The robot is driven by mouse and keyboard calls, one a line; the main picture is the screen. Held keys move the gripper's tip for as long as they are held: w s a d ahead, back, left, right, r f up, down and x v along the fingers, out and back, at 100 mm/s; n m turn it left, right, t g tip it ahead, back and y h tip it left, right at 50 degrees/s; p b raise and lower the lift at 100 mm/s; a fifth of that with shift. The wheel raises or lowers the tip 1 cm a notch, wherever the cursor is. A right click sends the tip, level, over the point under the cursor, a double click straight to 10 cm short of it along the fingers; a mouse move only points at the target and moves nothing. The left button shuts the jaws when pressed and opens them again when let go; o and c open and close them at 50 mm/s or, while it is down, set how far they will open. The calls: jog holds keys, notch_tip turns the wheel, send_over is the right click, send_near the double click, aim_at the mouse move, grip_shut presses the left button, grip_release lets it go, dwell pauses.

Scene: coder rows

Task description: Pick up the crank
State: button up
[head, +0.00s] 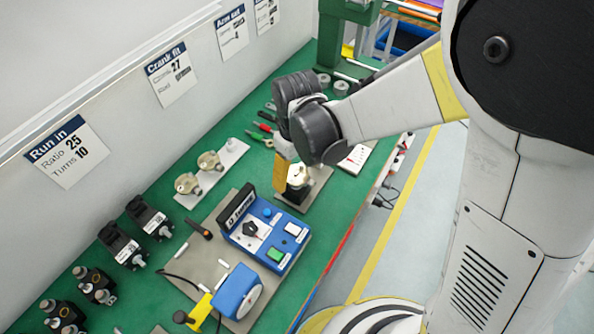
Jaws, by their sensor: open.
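My gripper (287,165) hangs below my dark wrist, over the far middle of the green bench. It is open, with a yellow-orange part showing; the wrist hides much of it. Just right of it, a small pale metal piece (300,172) sits on a black block on a grey plate, partly covered by my gripper. I cannot tell whether they touch. I cannot clearly pick out the crank. Two brass-coloured round parts (198,172) and a small whitish piece (232,143) stand on a pale strip by the wall.
A blue control box (263,229) stands nearer on the green bench (160,293), with a blue-and-yellow device (237,292) in front. Black units (122,245) line the wall side. Red- and green-handled tools (262,128) lie beyond my gripper. A green post (331,40) stands at the far end.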

jog(key=shift+f, duration=0.65)
jog(key=shift+r, duration=0.1)
jog(key=c, duration=1.4)
jog(key=shift+o, duration=0.2)
